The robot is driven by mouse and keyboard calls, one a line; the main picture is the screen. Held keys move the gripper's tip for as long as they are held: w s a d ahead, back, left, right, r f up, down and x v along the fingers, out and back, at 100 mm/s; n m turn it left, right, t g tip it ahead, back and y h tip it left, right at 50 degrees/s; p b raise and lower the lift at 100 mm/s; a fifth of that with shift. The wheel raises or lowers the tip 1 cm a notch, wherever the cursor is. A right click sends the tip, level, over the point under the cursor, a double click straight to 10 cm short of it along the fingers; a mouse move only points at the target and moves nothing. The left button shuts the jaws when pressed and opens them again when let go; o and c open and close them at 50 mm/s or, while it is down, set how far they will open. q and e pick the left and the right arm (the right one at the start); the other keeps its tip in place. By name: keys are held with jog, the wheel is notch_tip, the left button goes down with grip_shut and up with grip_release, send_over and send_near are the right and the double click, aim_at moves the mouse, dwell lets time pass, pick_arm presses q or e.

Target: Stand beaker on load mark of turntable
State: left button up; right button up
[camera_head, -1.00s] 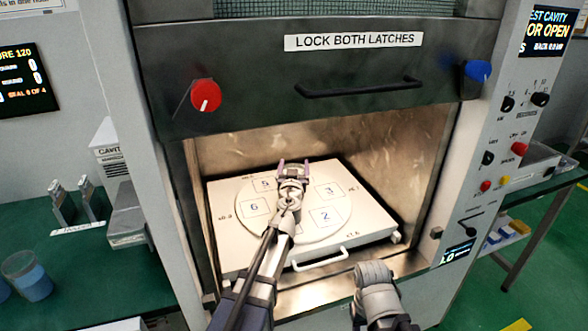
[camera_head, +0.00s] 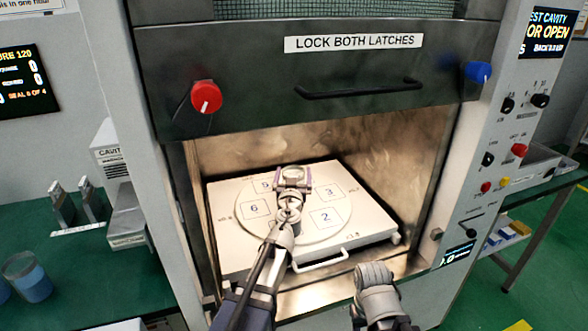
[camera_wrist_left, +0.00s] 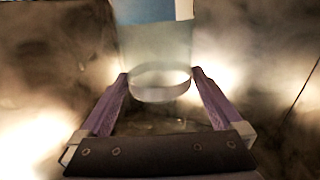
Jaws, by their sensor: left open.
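The white round turntable (camera_head: 258,228) sits on a white slab inside the open cavity. Its numbered squares show 2, 3 and 6, with another partly hidden behind my gripper; I cannot tell which is the load mark. My left gripper (camera_head: 293,174) is over the turntable's far middle part, with its purple fingers open. In the left wrist view, a clear beaker (camera_wrist_left: 155,55) with a blue part at the top edge stands between or just beyond the spread fingers. Its contact with the turntable is hidden. Of my right arm, a grey link shows at lower right, without fingers.
The raised door (camera_head: 330,75) hangs above the cavity, and the metal side walls (camera_head: 420,170) flank the turntable. A pull handle (camera_head: 320,262) is on the slab's front. Blue-filled beakers (camera_head: 30,282) stand on the green bench at left.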

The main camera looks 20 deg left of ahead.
pick_arm(q)
jog(key=s+d, duration=0.1)
jog(key=s, duration=0.7)
jog(key=shift+d, duration=0.25)
dwell(0.9)
